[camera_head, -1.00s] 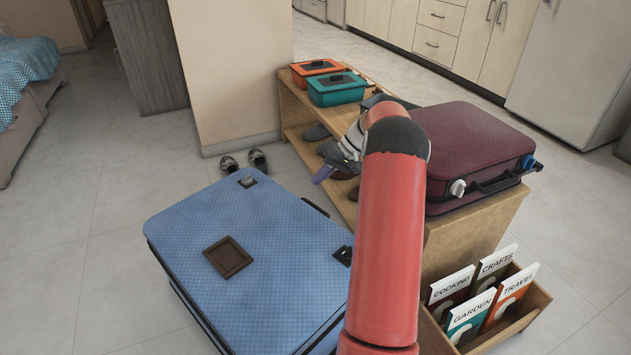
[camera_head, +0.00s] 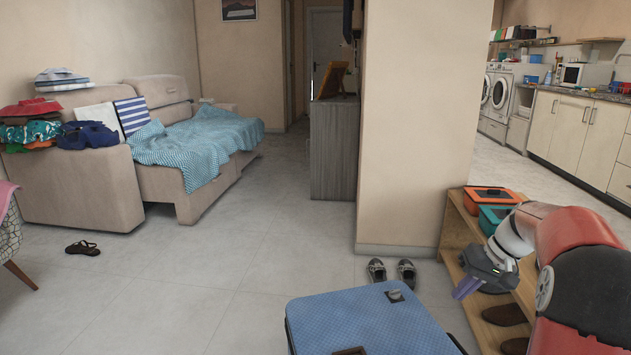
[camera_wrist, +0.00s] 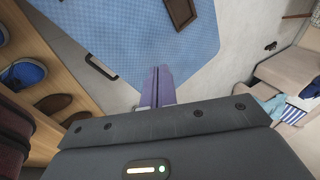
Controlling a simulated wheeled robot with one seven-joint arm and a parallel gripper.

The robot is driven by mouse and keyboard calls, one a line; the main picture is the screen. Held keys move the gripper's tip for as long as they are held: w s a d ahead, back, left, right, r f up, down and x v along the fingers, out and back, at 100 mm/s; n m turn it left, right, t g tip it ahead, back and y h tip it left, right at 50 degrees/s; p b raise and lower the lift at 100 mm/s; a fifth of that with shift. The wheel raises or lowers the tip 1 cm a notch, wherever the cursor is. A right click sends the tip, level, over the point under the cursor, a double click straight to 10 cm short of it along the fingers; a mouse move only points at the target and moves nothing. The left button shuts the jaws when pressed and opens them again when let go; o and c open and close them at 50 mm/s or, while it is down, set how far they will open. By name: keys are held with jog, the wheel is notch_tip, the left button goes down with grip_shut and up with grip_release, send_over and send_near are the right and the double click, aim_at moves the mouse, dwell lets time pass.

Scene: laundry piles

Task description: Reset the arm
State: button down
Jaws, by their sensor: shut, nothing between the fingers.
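My gripper (camera_head: 467,288) hangs at the right of the head view, in front of the wooden shoe bench and above and to the right of the blue suitcase. My red arm comes in from the lower right. In the wrist view the purple fingers of my gripper (camera_wrist: 156,88) are together with nothing between them. They appear over the blue suitcase (camera_wrist: 120,35), with floor and bench around it.
The blue suitcase (camera_head: 365,320) lies at the bottom centre. The wooden bench (camera_head: 455,235) holds orange and teal boxes and shoes. A pillar (camera_head: 415,120) stands behind. Shoes (camera_head: 391,271) sit on the floor. A sofa (camera_head: 95,185) is at the left; open floor (camera_head: 220,270) lies between.

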jog(key=s+a+r+t+h+p, duration=0.15)
jog(key=s+a+r, duration=0.25)
jog(key=s+a, duration=0.45)
jog(key=s+a+r+h, duration=0.35)
jog(key=s+a, duration=0.35)
jog(key=s, duration=0.3)
jog(key=s+a+f+n+t, duration=0.1)
jog(key=s+a+f+t, duration=0.1)
jog(key=s, duration=0.6)
jog(key=shift+s+p, duration=0.25)
jog(key=shift+p, duration=0.15)
